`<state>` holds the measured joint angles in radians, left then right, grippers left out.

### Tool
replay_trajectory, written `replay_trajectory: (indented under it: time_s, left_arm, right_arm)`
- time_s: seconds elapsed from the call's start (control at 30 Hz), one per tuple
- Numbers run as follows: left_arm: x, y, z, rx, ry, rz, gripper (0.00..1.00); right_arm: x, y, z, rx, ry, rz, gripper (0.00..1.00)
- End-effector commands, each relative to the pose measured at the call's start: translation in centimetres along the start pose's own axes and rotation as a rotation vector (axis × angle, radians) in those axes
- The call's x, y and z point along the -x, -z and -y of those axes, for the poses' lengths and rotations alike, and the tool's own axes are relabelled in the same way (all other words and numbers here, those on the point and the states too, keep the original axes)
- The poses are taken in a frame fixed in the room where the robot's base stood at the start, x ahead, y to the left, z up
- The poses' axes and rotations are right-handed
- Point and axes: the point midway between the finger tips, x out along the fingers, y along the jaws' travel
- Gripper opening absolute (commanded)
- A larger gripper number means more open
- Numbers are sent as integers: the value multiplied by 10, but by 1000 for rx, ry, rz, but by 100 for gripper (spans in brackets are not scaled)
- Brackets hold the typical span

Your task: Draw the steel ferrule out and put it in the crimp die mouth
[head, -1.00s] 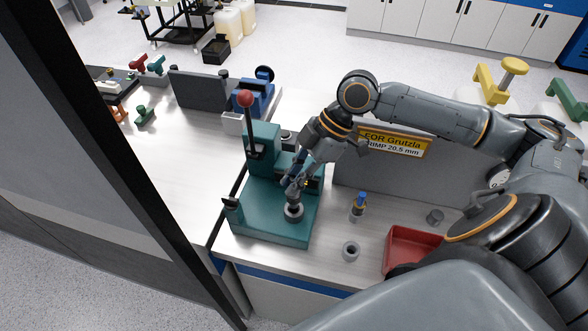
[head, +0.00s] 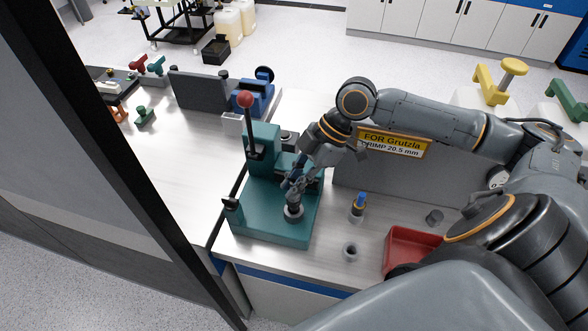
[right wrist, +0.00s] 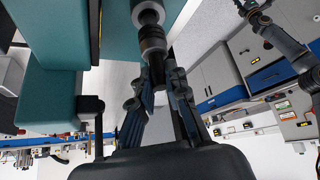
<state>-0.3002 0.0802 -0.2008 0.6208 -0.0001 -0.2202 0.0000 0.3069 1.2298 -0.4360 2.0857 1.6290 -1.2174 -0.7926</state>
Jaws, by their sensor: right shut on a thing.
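The teal crimp press (head: 262,212) stands on the bench. The crimp die mouth (head: 293,213) is a round steel part on its base. My right gripper (head: 294,187) points down over it, shut on a dark, short cylinder that I take for the steel ferrule (right wrist: 153,42). The ferrule is in line with the die, and a lighter round metal part (right wrist: 149,13) shows beyond it in the right wrist view. I cannot tell whether the ferrule is seated in the mouth or only touching it. My left gripper is not in view.
A steel ring-like holder (head: 351,251), a blue-capped bottle (head: 359,206), a small grey cylinder (head: 435,216) and a red tray (head: 410,245) stand right of the press. A red-knobbed lever (head: 246,115) rises behind. A grey panel with a yellow sign (head: 393,142) stands close to my right arm.

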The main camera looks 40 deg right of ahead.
Motion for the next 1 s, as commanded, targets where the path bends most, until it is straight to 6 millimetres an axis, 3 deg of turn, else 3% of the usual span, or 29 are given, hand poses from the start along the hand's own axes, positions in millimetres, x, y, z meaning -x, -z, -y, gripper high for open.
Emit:
replay_trajectory:
  time_s: [0.87, 0.9, 1.0]
  left_arm:
    - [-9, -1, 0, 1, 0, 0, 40]
    - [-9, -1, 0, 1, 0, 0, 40]
    - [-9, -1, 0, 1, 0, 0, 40]
  right_arm:
    - [-23, -14, 0, 0, 1, -1, 0]
    - [-23, -14, 0, 0, 0, -1, 18]
    - [-22, -14, 0, 0, 0, -1, 39]
